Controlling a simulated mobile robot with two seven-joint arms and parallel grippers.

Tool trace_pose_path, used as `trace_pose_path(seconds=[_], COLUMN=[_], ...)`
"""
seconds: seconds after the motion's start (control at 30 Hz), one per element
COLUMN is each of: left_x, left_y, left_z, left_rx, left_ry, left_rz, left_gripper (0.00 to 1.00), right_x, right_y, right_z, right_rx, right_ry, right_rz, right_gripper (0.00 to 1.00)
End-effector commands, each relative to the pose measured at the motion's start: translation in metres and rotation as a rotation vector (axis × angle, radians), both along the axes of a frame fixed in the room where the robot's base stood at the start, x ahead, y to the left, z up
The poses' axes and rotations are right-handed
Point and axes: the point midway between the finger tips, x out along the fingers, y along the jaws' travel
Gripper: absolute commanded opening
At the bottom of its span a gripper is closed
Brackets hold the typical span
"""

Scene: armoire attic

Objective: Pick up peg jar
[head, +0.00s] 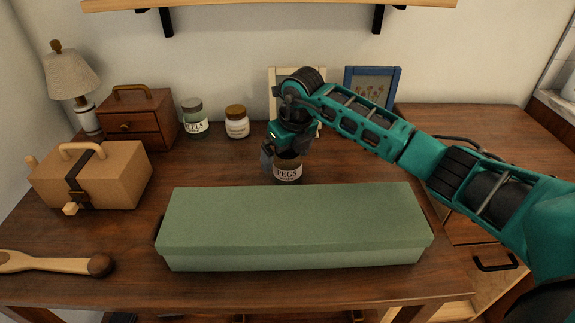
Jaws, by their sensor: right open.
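The peg jar (288,172) is a dark jar with a white label reading "PEGS". It stands upright on the wooden table, just behind the long green box. My right gripper (276,157) is over the top of the jar, coming down from above with the arm reaching in from the right. The gripper is open. One finger shows at the jar's left side; the other finger and the jar's rim are largely hidden. I cannot tell whether the fingers touch the jar. My left gripper is not in view.
The green box (290,222) fills the table's front middle. Two other jars (194,118) (237,122) stand further back left. A tan box (95,176), small drawer chest (138,118), lamp (70,75) and wooden spoon (50,263) are at left. Picture frames (372,84) stand behind the arm.

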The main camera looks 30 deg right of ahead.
Motion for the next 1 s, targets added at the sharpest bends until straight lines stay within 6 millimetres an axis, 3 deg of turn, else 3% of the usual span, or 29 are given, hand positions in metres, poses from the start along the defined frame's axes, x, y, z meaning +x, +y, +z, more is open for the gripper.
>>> trace_pose_path(seconds=[0.07, 0.7, 1.0], left_x=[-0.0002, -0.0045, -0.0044], left_y=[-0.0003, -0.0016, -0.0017], left_z=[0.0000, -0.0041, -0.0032], left_rx=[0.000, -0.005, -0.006], left_ry=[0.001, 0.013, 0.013], left_rz=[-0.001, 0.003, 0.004], left_gripper=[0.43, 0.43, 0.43], right_x=[0.0000, -0.0001, 0.0005], right_y=[-0.0001, -0.0002, -0.0002], right_z=[0.0005, 0.0008, 0.0057], right_rx=[0.000, 0.000, 0.000], right_ry=[0.000, 0.000, -0.003], right_rz=[0.000, 0.000, 0.000], right_gripper=[0.99, 0.38, 0.36])
